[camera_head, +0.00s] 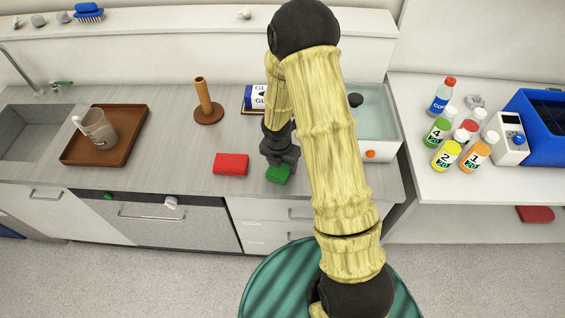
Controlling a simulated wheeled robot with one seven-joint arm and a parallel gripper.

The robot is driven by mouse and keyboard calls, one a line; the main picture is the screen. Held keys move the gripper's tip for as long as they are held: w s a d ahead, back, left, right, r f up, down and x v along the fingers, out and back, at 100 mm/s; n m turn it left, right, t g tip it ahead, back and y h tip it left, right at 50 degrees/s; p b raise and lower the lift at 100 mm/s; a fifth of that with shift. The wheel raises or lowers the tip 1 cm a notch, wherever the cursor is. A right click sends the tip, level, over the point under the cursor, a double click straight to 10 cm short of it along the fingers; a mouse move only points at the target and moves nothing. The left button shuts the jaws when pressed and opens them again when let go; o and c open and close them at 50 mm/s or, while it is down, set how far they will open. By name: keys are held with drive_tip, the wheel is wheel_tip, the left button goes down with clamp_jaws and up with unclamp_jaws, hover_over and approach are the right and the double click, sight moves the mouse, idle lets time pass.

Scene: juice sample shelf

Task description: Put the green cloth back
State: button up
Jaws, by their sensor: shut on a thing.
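The green cloth (278,174) is a small folded block at the front edge of the grey counter, right of a red cloth (231,164). My gripper (279,163) points down over it and is shut on it. The fingertips are partly hidden by the gripper body. I cannot tell whether the cloth touches the counter or hangs just above it. My arm covers part of the counter behind and to the right of the cloth.
A brown tray (72,157) with a jug, a wooden stand (208,112), a glove box (257,97) and a water bath (377,145) stand on the counter. Several bottles (446,155) stand on the right bench. Counter between tray and red cloth is clear.

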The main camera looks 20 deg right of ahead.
drive_tip(key=shift+f, duration=0.15)
drive_tip(key=o, duration=0.9)
drive_tip(key=shift+o, duration=0.2)
wheel_tip(320, 180, up, 12)
drive_tip(key=s+a+p, duration=0.1)
drive_tip(key=shift+s+p, duration=0.2)
drive_tip(key=shift+p, duration=0.2)
drive_tip(key=shift+a, duration=0.1)
